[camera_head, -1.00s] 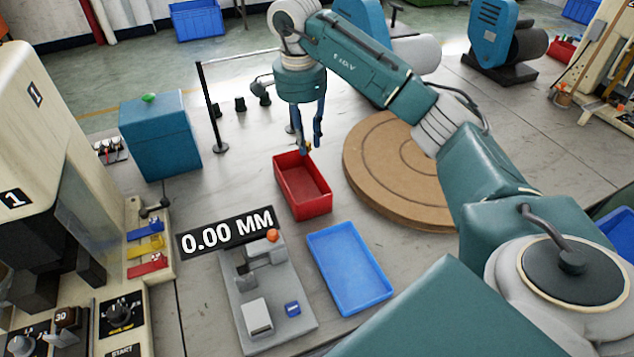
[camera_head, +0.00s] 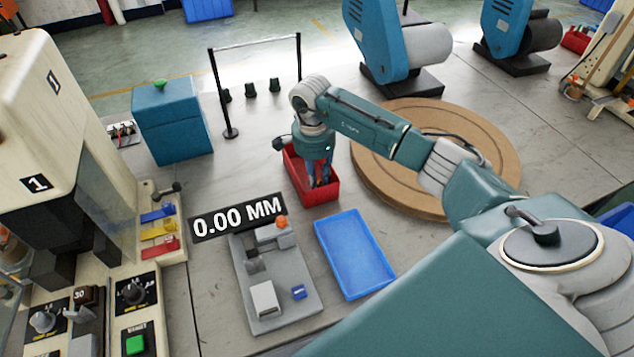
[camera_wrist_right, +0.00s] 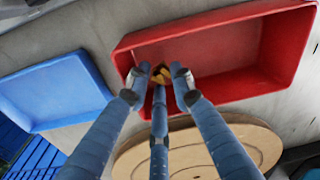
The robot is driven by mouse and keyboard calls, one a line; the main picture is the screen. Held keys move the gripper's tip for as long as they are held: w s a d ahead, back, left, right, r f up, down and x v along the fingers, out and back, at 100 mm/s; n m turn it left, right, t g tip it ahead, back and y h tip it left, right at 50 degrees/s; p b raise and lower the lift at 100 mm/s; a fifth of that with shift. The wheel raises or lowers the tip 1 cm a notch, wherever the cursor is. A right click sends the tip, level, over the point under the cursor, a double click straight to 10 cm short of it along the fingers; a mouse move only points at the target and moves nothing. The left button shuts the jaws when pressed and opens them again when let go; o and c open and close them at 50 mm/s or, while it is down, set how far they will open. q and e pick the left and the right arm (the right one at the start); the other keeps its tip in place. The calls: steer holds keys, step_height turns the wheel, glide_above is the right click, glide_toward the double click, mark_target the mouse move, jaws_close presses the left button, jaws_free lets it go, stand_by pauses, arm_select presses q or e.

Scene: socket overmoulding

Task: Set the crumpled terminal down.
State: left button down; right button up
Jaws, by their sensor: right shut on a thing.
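My right gripper (camera_head: 318,184) points down into the red bin (camera_head: 323,198) in the head view; its fingertips are within the bin's outline. In the right wrist view the gripper (camera_wrist_right: 160,82) is shut on a small yellow-brass piece, the crumpled terminal (camera_wrist_right: 178,72), which shows between the fingertips against the red bin (camera_wrist_right: 228,58). The fingers partly cover it, so its shape is not clear. Whether it touches the bin floor I cannot tell. My left gripper is not in view.
An empty blue tray (camera_head: 355,255) lies in front of the red bin. A grey gauge fixture (camera_head: 262,312) with a "0.00 MM" display (camera_head: 238,217) stands left of the tray. A round wooden board (camera_head: 480,165) is to the right, and a barrier frame (camera_head: 213,85) stands behind.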

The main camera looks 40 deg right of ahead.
step_height(320, 180, down, 3)
steer(key=shift+r, duration=0.2)
steer(key=shift+f, duration=0.25)
steer(key=o, duration=0.5)
steer(key=shift+r, duration=0.15)
steer(key=shift+r, duration=0.25)
steer(key=r, duration=0.4)
steer(key=r+b, duration=0.1)
steer(key=r, duration=0.2)
steer(key=a+r, duration=0.1)
steer(key=r, duration=0.3)
steer(key=shift+s+r, duration=0.1)
steer(key=shift+r, duration=0.2)
